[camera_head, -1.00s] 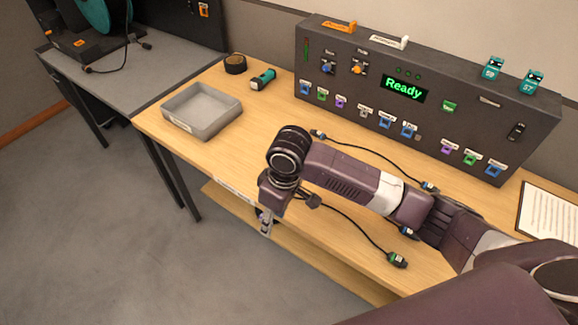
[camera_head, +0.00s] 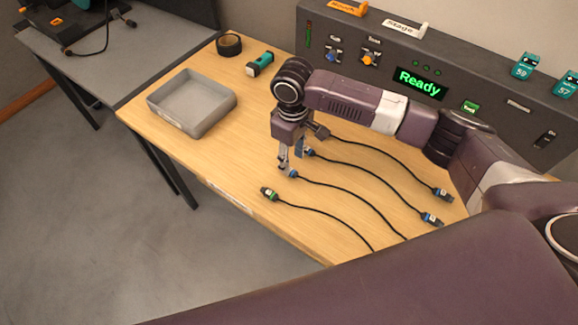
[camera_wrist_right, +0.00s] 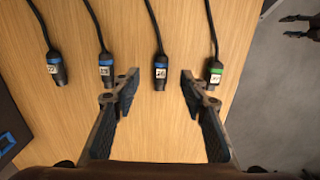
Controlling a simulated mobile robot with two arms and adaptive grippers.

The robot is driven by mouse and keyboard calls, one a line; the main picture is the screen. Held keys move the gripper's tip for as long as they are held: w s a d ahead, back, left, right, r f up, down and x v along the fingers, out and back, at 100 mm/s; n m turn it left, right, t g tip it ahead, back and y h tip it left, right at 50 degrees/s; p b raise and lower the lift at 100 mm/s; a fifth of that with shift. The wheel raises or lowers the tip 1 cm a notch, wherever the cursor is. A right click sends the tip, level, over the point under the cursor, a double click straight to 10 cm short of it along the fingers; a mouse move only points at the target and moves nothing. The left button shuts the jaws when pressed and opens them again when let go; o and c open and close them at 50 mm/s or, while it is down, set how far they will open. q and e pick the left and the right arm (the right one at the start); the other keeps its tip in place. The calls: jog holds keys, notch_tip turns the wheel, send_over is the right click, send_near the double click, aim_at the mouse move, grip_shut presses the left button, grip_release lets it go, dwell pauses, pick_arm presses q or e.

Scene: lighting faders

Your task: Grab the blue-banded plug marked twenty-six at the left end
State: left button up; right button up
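The blue-banded plug (camera_wrist_right: 160,70) has a white label that seems to read 26. It lies on the table at the left end of its black cable, and also shows in the head view (camera_head: 291,173). My right gripper (camera_wrist_right: 160,84) is open, with its fingers apart on either side of this plug's line and nothing held. In the head view my right gripper (camera_head: 285,166) points down close to the plug; contact cannot be told. Another blue-banded plug (camera_wrist_right: 105,70) and a green-banded plug (camera_wrist_right: 214,75) lie on either side.
A further plug (camera_wrist_right: 55,70) lies farther left in the wrist view. The fader console (camera_head: 460,85) borders the table's back. Bare wood lies between tray and plugs.

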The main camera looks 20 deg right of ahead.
aim_at(291, 170)
jog(key=shift+s+a+f, duration=0.1)
jog(key=shift+s+f, duration=0.05)
jog(key=shift+f, duration=0.4)
notch_tip(291, 170, down, 3)
jog(key=shift+r+p, duration=0.1)
jog(key=shift+p, duration=0.4)
jog(key=shift+f, duration=0.55)
pick_arm(q)
jog(key=shift+s+r, duration=0.35)
jog(key=shift+r, duration=0.35)
pick_arm(e)
jog(key=shift+w, duration=0.2)
grip_shut()
